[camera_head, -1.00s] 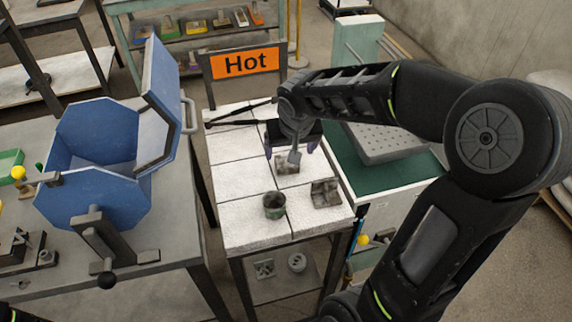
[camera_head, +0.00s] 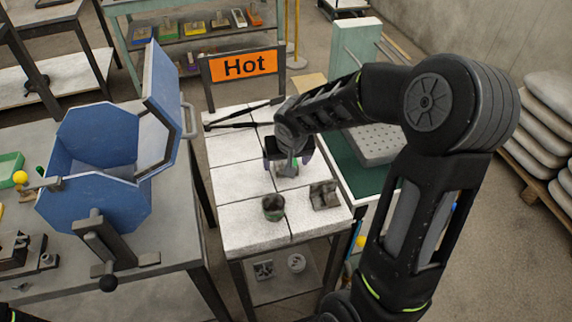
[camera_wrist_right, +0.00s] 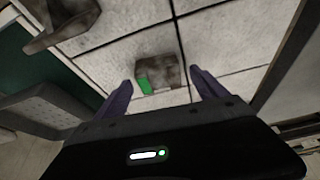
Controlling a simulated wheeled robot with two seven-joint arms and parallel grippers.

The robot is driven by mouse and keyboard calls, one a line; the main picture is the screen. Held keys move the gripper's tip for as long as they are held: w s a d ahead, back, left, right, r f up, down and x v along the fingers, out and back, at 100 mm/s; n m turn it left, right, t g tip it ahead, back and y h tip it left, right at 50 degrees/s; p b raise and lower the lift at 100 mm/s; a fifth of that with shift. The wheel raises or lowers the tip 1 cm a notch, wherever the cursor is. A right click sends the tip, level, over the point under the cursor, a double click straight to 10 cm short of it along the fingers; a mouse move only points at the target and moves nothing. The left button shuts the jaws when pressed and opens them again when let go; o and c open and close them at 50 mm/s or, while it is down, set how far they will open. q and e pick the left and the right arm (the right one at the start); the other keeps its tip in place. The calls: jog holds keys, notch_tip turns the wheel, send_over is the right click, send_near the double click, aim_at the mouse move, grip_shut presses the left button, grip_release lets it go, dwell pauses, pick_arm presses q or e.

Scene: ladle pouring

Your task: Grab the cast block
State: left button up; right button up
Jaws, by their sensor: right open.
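The cast block (camera_head: 287,169) is a small grey-brown block on the white tiled table (camera_head: 240,222). In the head view my right gripper partly covers it. In the right wrist view the block (camera_wrist_right: 165,72) shows a green patch on one side. My right gripper (camera_wrist_right: 162,80) is open, its two purple-grey fingers apart on either side of the block in that view. The gap in height between fingertips and block is hard to judge. In the head view the right gripper (camera_head: 287,158) reaches down over the block. My left gripper is not in view.
A dark can (camera_head: 273,207) and a grey metal piece (camera_head: 324,195) stand on the tiled table, nearer the front. Dark tongs or rods (camera_head: 240,116) lie at its back, before the orange "Hot" sign (camera_head: 245,65). A blue open-lidded box (camera_head: 95,160) stands left.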

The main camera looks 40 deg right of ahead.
jog(key=shift+w+d+f, duration=0.1)
jog(key=shift+w+f, duration=0.1)
jog(key=shift+f, duration=0.4)
jog(key=shift+c, duration=0.3)
jog(key=c, duration=1.7)
